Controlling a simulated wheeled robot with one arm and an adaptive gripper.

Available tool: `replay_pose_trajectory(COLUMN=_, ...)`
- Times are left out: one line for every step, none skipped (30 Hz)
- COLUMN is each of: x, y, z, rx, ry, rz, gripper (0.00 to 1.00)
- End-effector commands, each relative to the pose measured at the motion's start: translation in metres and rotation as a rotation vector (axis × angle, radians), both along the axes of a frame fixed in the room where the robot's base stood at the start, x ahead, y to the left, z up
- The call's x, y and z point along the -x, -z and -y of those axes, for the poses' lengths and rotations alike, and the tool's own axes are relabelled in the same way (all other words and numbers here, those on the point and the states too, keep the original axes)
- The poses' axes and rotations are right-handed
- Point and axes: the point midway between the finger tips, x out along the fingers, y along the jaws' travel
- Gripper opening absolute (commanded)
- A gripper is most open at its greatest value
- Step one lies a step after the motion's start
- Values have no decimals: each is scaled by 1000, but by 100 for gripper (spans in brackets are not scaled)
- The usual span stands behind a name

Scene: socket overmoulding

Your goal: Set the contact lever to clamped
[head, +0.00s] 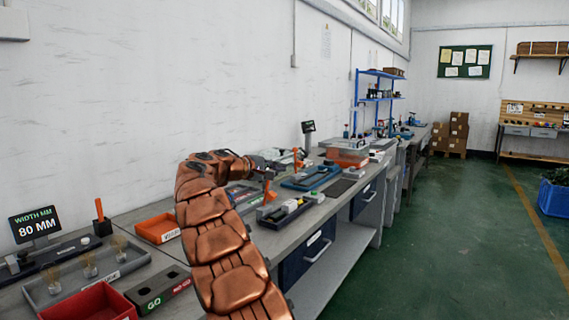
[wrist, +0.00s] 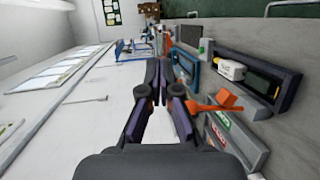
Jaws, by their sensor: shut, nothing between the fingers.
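An orange lever (wrist: 205,107) shows in the wrist view, just right of my gripper (wrist: 158,70), with an orange block at its end. The gripper's two dark fingers are together and hold nothing; they look apart from the lever. In the head view, my gripper (head: 276,164) is small and partly hidden behind my copper-coloured arm. An upright orange handle (head: 269,190) stands beside it on the bench, and another orange part (head: 296,158) is just behind. I cannot tell which of these is the contact lever, nor its set position.
The long grey bench (head: 330,207) runs along the wall. A dark tray with a white part (wrist: 232,70) lies right of the fingers in the wrist view. A blue fixture (head: 311,178), an orange bin (head: 158,228) and a GO gauge block (head: 158,290) also stand there. The aisle is clear.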

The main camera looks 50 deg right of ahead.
Motion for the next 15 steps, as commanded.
replay_pose_trajectory(x=-1, y=2, z=-7, rx=-16, ry=-5, rz=2, gripper=0)
replay_pose_trajectory(x=-1, y=4, z=-11, rx=-26, ry=-9, rz=4, gripper=0)
replay_pose_trajectory(x=-1, y=7, z=-17, rx=-40, ry=-12, rz=7, gripper=0)
replay_pose_trajectory(x=-1, y=9, z=-21, rx=-53, ry=-14, rz=9, gripper=0)
replay_pose_trajectory(x=0, y=11, z=-26, rx=-65, ry=-16, rz=11, gripper=0)
replay_pose_trajectory(x=1, y=15, z=-33, rx=-84, ry=-20, rz=14, gripper=0)
replay_pose_trajectory(x=2, y=18, z=-38, rx=-98, ry=-22, rz=18, gripper=0)
replay_pose_trajectory(x=3, y=21, z=-44, rx=-115, ry=-25, rz=21, gripper=0)
replay_pose_trajectory(x=4, y=27, z=-53, rx=-141, ry=-30, rz=24, gripper=0)
replay_pose_trajectory(x=6, y=32, z=-61, rx=-164, ry=-32, rz=27, gripper=0)
replay_pose_trajectory(x=8, y=35, z=-70, rx=-186, ry=-36, rz=31, gripper=0)
replay_pose_trajectory(x=11, y=42, z=-83, rx=-218, ry=-40, rz=39, gripper=0)
replay_pose_trajectory(x=14, y=49, z=-92, rx=-246, ry=-43, rz=42, gripper=0)
replay_pose_trajectory(x=17, y=55, z=-102, rx=-273, ry=-46, rz=47, gripper=0)
replay_pose_trajectory(x=22, y=61, z=-116, rx=-307, ry=-50, rz=55, gripper=0)
